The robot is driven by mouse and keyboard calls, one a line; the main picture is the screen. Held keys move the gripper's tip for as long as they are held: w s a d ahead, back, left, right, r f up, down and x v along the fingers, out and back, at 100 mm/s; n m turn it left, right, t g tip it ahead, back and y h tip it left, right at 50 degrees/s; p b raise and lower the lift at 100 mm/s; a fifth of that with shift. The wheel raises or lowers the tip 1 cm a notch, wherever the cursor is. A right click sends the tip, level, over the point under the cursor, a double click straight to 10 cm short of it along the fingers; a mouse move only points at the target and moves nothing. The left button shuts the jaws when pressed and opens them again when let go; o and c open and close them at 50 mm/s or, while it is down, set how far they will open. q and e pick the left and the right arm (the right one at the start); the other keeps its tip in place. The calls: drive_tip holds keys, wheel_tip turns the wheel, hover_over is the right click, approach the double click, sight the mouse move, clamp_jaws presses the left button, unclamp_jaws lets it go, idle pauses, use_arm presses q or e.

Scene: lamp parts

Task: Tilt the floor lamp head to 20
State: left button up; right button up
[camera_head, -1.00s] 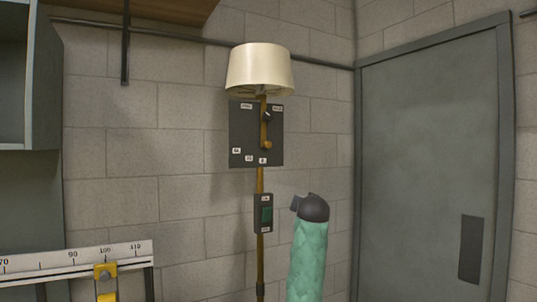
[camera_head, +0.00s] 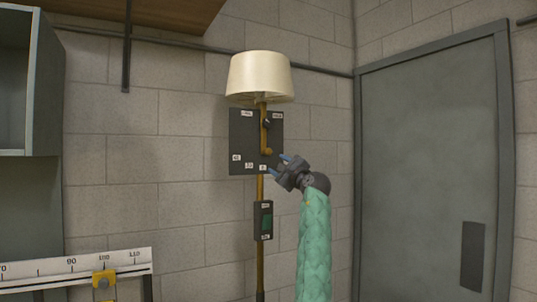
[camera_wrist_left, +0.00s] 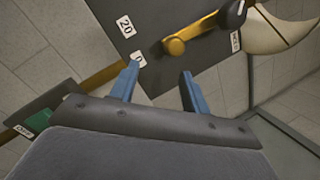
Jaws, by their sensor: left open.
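The floor lamp has a cream shade (camera_head: 260,77), seen upright at the top of a brass pole (camera_head: 260,195). A dark plate (camera_head: 242,137) with white labels sits behind the pole below the shade. A brass lever with a rounded end (camera_head: 267,152) hangs down across the plate. In the left wrist view the lever end (camera_wrist_left: 176,46) lies just beyond the fingertips, near a label reading 20 (camera_wrist_left: 125,27). My left gripper (camera_head: 280,164) is open and empty, just below and right of the lever end, apart from it. My right gripper is not in view.
A dark switch box with a green rocker (camera_head: 266,222) is on the pole below the plate. A white scale with a yellow slider (camera_head: 104,279) stands at lower left. A grey door (camera_head: 430,150) is at right; a brick wall is behind the lamp.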

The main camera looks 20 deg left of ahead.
sight(269, 153)
use_arm(q)
drive_tip(key=w+a+r+m, duration=0.1)
drive_tip(key=m, duration=0.1)
drive_tip(key=w+a+r+m+p, duration=0.1)
drive_tip(key=a+r+m, duration=0.1)
drive_tip(key=m, duration=0.1)
drive_tip(key=w+a+r+m+y+p, duration=0.1)
drive_tip(key=a+m, duration=0.1)
drive_tip(key=shift+r+m, duration=0.2)
drive_tip(key=shift+m, duration=0.2)
drive_tip(key=shift+w+a+p, duration=0.3)
drive_tip(key=shift+p, duration=0.05)
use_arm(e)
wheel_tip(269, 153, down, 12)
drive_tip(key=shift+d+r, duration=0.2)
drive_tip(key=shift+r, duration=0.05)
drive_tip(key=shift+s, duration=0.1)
use_arm(q)
drive_tip(key=shift+r, duration=0.1)
clamp_jaws()
